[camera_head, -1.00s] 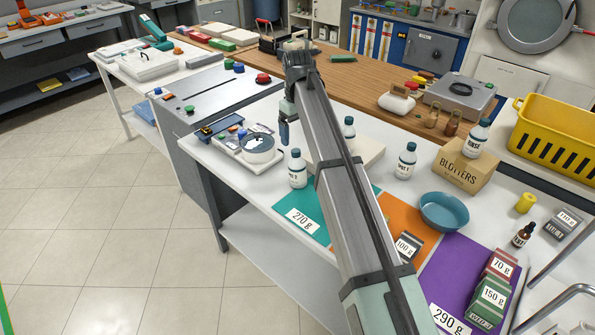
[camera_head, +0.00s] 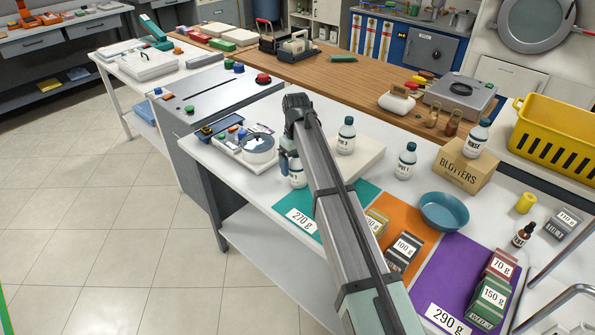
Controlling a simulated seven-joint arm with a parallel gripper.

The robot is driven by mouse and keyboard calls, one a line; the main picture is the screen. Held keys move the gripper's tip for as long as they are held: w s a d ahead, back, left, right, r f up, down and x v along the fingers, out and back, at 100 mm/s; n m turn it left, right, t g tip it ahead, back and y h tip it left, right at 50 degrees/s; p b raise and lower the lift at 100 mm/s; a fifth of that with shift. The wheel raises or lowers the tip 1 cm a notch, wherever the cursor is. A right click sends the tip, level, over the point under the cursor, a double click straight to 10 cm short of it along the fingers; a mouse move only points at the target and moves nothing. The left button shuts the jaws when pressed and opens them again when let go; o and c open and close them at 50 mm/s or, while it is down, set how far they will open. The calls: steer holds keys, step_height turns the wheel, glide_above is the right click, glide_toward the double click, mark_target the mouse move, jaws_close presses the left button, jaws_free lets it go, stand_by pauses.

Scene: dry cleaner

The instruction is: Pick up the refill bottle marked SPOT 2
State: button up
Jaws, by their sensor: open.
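Several white bottles with dark caps stand on the white counter. One left bottle (camera_head: 298,178) is partly covered by my gripper (camera_head: 287,165); its label is hidden. A middle bottle (camera_head: 346,137) stands upright on a pale board. A right bottle (camera_head: 406,162) stands upright on the counter; its label starts like SPOT, but I cannot read its number for sure. My gripper is open and points down at the left bottle's upper part; I cannot tell whether it touches it or is in front of it. Its fingertips are hard to make out.
A RINSE bottle (camera_head: 477,140) stands on a BLOTTERS box (camera_head: 464,173). A blue bowl (camera_head: 444,212) and boxes with gram marks lie right of my arm. A tray with a round dish (camera_head: 258,149) is just left of my gripper. The floor at left is clear.

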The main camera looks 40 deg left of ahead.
steer(key=shift+f, duration=0.45)
steer(key=shift+c, duration=0.3)
steer(key=c, duration=1.3)
